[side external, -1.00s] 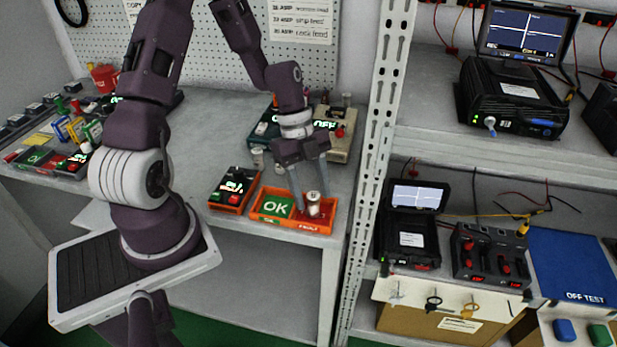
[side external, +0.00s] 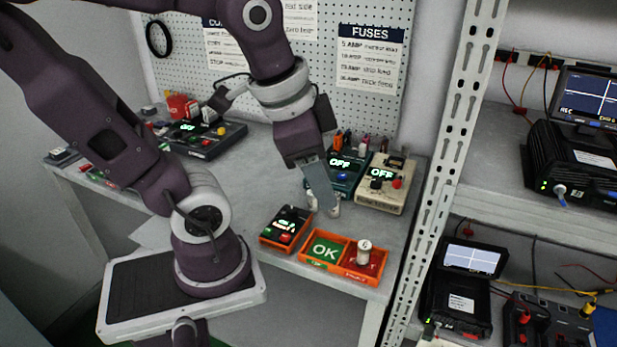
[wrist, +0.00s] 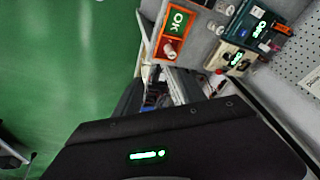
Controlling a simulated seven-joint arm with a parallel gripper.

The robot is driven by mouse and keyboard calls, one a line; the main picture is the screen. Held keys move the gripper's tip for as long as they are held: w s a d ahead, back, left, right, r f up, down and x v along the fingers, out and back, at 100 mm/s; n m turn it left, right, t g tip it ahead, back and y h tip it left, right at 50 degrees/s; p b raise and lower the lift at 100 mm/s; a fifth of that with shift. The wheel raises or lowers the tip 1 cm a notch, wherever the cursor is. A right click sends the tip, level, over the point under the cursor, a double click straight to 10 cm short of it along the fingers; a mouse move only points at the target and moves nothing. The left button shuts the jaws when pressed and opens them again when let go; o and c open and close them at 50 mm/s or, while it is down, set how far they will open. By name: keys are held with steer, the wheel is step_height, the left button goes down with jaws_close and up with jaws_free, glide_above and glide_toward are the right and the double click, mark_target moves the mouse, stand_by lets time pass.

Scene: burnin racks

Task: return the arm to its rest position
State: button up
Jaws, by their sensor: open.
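My gripper (side external: 320,188) is raised above the bench, clear of the tray, and open; one finger shows edge-on and hides the other in the side view. Nothing shows held in it. An orange tray (side external: 301,258) sits at the bench's front edge, with a green OK compartment (side external: 325,250) and a red compartment. A pale capped fuse (side external: 364,252) stands in the red compartment, apart from my gripper.
An orange-edged tester (side external: 286,228) sits left of the tray. A teal meter (side external: 345,172) and a beige meter (side external: 381,184) reading OFF stand behind. Small pale cylinders stand behind the finger. A metal rack post (side external: 455,140) rises at right.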

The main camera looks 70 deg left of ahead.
steer(key=s+n, duration=0.1)
steer(key=s+n+t, duration=0.1)
steer(key=s+d+r+n, duration=0.1)
steer(key=shift+h, duration=0.3)
stand_by(1.0)
